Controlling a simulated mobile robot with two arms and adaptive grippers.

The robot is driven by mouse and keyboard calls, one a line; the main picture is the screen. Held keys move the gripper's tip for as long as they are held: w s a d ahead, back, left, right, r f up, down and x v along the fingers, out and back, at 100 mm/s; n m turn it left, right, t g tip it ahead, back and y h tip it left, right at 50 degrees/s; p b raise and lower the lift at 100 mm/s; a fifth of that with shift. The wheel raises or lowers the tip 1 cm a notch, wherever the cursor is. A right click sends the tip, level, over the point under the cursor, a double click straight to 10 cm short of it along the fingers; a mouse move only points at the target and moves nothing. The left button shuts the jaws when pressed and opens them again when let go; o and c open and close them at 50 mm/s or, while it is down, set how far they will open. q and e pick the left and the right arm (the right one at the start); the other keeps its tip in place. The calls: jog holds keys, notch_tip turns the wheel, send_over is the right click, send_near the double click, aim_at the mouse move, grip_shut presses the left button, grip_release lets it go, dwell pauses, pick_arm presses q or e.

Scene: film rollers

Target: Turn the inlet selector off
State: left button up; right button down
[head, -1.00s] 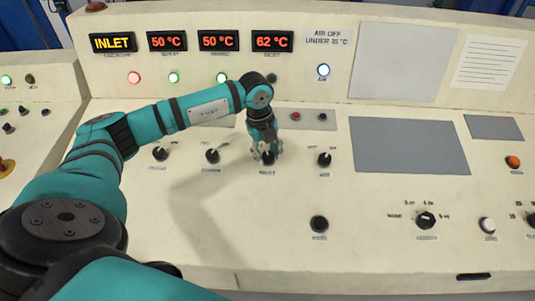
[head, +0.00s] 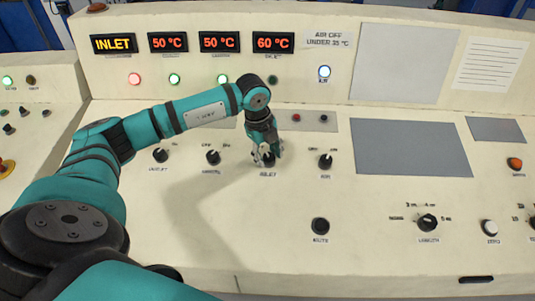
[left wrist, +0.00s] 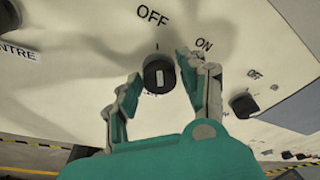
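The inlet selector is a round black knob with a white mark, seen best in the left wrist view (left wrist: 158,76). OFF is printed above it and ON to its upper right. The white mark runs roughly upright in that view, in line with the small tick below OFF. In the head view my left gripper (head: 266,157) points down over the selector and mostly hides it. In the left wrist view its two fingers (left wrist: 157,82) stand apart on either side of the knob, with narrow gaps. My right gripper is out of view.
Similar selectors stand at left (head: 160,155), beside it (head: 212,157) and at right (head: 326,161). The INLET display (head: 113,43) has a lit red lamp (head: 134,79) below. The fourth display (head: 273,42) reads 60 °C. A grey plate (head: 410,148) lies right.

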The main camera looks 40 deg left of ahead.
pick_arm(q)
jog(key=shift+o, duration=1.2)
jog(key=shift+r, duration=0.1)
notch_tip(320, 180, up, 12)
jog(key=s+a, duration=0.1)
jog(key=shift+s+f, duration=0.2)
jog(key=shift+s, duration=0.15)
